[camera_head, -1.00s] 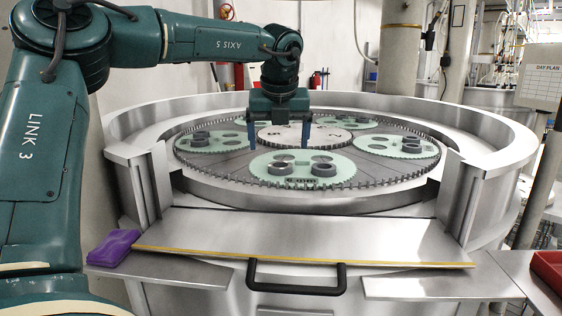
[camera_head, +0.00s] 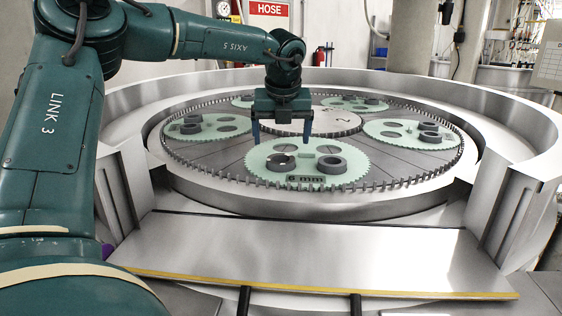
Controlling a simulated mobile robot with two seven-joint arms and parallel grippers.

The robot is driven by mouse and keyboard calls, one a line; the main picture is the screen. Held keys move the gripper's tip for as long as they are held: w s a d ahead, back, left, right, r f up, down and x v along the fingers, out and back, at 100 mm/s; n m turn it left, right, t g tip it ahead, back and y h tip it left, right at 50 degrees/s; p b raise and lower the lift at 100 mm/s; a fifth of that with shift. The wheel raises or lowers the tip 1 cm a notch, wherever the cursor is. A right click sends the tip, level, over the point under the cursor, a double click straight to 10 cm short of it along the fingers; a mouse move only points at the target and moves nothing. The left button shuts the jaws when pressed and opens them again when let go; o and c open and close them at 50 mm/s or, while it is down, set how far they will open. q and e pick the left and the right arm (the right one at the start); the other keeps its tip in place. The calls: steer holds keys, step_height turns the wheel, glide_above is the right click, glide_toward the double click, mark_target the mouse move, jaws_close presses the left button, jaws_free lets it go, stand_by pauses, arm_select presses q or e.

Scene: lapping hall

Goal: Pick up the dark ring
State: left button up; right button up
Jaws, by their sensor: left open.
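The nearest green toothed carrier (camera_head: 306,180) lies on the round lapping plate. A dark grey ring (camera_head: 331,170) sits on its right part and a grey ring (camera_head: 281,168) with a lighter top on its left part. Other dark rings (camera_head: 431,138) sit on the right-hand carrier (camera_head: 388,132), and more (camera_head: 190,129) on the left one. I cannot tell which ring the task means. My left gripper (camera_head: 280,140) is open, fingers pointing down, apparently above and behind the front carrier's left ring, with nothing between them. My right gripper is out of view.
A toothed rim surrounds the plate (camera_head: 230,160), inside a high metal wall (camera_head: 520,120) open at the front. A flat metal shelf (camera_head: 310,250) with a yellow edge lies clear before it. A purple thing (camera_head: 108,251) shows barely behind my arm.

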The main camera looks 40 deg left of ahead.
mark_target(281, 156)
arm_select(q)
steer(key=p+x, duration=0.2)
steer(key=x, duration=0.5)
steer(key=shift+w+a+f, duration=0.15)
steer(key=shift+f, duration=0.1)
steer(key=shift+f, duration=0.15)
steer(key=c, duration=1.2)
step_height(281, 156, up, 10)
steer(key=b, duration=0.1)
